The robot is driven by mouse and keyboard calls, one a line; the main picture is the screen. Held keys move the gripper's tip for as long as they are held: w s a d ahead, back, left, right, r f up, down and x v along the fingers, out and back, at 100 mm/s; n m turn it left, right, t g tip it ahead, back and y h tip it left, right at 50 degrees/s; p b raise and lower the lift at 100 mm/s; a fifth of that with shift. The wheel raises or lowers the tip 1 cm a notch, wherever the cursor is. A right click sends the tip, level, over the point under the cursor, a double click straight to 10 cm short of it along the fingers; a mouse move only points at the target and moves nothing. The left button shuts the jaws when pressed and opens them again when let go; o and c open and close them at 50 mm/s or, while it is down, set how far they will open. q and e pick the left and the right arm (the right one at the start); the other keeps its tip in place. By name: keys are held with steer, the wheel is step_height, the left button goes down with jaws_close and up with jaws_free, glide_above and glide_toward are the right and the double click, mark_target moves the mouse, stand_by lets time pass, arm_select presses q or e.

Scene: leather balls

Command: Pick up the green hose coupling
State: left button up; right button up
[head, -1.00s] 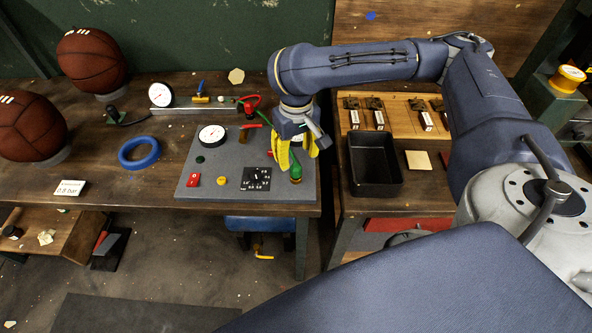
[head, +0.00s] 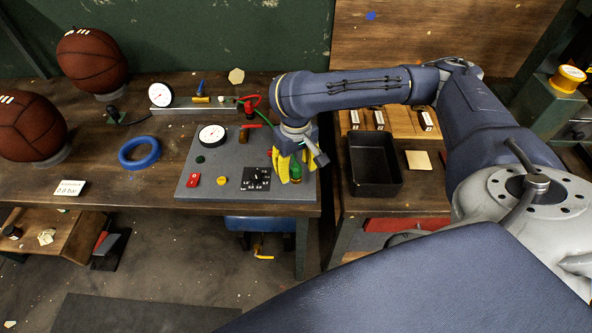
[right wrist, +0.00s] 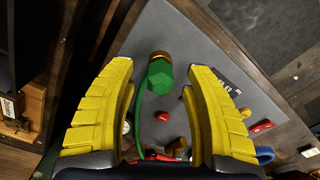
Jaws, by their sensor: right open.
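The green hose coupling (right wrist: 160,77) has a brass end and stands between the two yellow fingers of my right gripper (right wrist: 163,82) in the right wrist view. The fingers are open, with a gap on each side of it. In the head view the coupling (head: 295,176) shows low at the right gripper (head: 286,168), partly covered by a finger, over the right part of the grey panel (head: 225,165). A green hose leads away from the coupling. My left gripper is not in view.
A black tray (head: 374,165) stands to the right. A blue ring (head: 139,153) and two basketballs lie left.

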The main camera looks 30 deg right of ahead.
mark_target(296, 165)
jaws_close()
steer(key=shift+r, duration=0.2)
stand_by(0.5)
step_height(296, 165, up, 19)
stand_by(0.8)
